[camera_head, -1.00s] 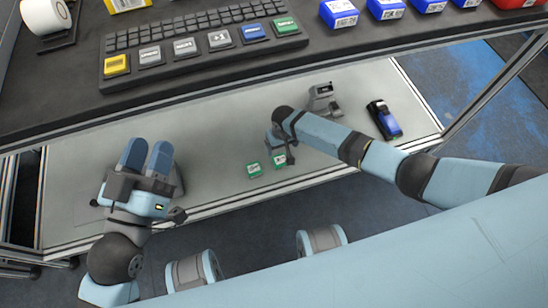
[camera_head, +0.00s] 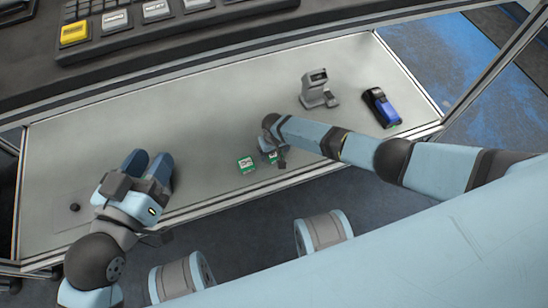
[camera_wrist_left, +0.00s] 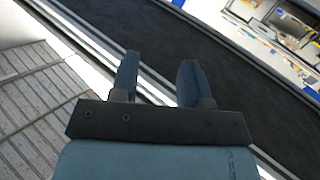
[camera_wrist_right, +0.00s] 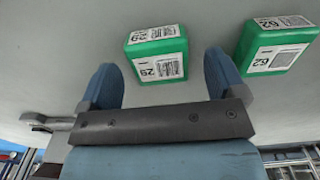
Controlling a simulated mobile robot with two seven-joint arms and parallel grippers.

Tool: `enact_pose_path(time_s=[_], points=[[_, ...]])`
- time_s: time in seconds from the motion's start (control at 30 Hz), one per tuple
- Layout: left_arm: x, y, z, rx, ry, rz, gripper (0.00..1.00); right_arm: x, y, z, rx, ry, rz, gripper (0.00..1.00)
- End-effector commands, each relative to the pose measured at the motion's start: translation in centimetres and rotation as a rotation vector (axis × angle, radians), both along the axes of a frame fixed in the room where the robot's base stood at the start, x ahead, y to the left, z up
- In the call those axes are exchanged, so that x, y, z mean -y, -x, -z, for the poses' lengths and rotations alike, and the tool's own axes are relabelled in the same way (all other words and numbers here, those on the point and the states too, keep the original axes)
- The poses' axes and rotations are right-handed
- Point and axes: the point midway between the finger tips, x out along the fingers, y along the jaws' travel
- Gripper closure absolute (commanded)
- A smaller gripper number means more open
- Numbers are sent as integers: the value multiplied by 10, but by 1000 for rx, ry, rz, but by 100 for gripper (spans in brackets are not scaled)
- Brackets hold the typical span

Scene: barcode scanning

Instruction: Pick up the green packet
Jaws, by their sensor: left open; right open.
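Two green packets with white labels lie on the grey lower shelf. In the head view, one packet (camera_head: 246,165) is in full sight and the other packet (camera_head: 272,158) is partly hidden by my right gripper (camera_head: 270,151). In the right wrist view, one packet (camera_wrist_right: 156,53) lies ahead of the gap between the open blue fingers (camera_wrist_right: 160,76). The second packet (camera_wrist_right: 278,41) lies to the right, outside the fingers. My right gripper is open and empty. My left gripper (camera_head: 149,166) is open and empty at the left part of the shelf, also seen in its wrist view (camera_wrist_left: 158,75).
A grey stand-like device (camera_head: 318,90) and a blue-black device (camera_head: 381,107) are on the shelf to the right. The shelf between my left gripper and the packets is clear.

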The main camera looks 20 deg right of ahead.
Motion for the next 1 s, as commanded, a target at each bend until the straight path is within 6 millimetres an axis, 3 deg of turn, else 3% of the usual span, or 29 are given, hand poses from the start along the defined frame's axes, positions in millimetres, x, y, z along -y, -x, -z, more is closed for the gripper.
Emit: enact_pose_path(time_s=[0.03,0.1,0.37,0.4,0.47,0.63,1.0], points=[[-2,-3,3,35,-16,0,57,0,0,12,-1,1,0,11],[-4,-6,0,64,-32,-2,57,0,0,17,0,-1,1,11],[-4,-7,-3,82,-43,-3,57,0,0,17,0,0,1,11],[-4,-7,-3,82,-43,-3,57,0,0,17,0,0,1,13],[-4,-7,-3,82,-43,-3,57,0,0,17,0,0,1,27],[-4,-7,-3,82,-42,-3,57,1,0,17,0,0,1,66],[-4,-7,-7,78,-38,-2,57,0,0,12,1,-1,1,69]])
